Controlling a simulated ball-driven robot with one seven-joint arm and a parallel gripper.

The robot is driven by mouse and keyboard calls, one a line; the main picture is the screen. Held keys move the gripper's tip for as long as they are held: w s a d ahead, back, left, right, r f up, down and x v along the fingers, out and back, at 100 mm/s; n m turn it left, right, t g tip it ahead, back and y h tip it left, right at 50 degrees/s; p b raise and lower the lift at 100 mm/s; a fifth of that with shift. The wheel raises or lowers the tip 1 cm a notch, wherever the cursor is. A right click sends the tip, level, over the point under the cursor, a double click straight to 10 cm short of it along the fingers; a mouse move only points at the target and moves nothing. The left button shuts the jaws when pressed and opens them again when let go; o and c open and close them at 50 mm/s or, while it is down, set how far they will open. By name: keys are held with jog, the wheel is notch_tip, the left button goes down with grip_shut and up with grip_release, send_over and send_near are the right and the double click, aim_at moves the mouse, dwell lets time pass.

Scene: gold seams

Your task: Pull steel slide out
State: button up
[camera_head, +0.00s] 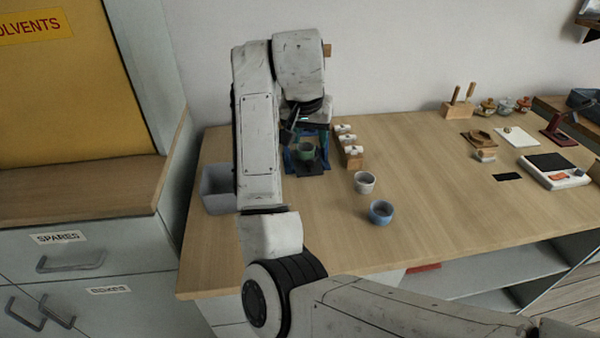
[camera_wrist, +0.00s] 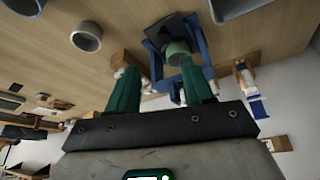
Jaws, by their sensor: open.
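A blue frame (camera_head: 324,148) stands at the back of the bench, with a dark flat plate (camera_head: 308,170) at its base and a green cup (camera_head: 306,152) inside. The wrist view also shows the blue frame (camera_wrist: 200,64), the green cup (camera_wrist: 178,52) and the dark plate (camera_wrist: 172,28). I cannot tell for sure which part is the steel slide; the dark plate sticks out in front of the frame. My gripper (camera_wrist: 158,72) is open, its green fingers apart and pointing towards the frame. In the head view my arm hides part of the frame's top.
A wooden rack with white pieces (camera_head: 349,146) stands just right of the frame. A grey cup (camera_head: 365,182) and a blue cup (camera_head: 381,212) stand nearer. A grey bin (camera_head: 216,190) is at the left edge. The bench's front middle is clear.

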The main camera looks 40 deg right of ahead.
aim_at(310, 162)
jog(key=x, duration=0.3)
jog(key=b+x, duration=0.1)
jog(key=x, duration=0.6)
jog(key=shift+w+a+f, duration=0.15)
jog(key=shift+w+a, duration=0.1)
jog(key=shift+w, duration=0.15)
grip_shut()
dwell(0.4)
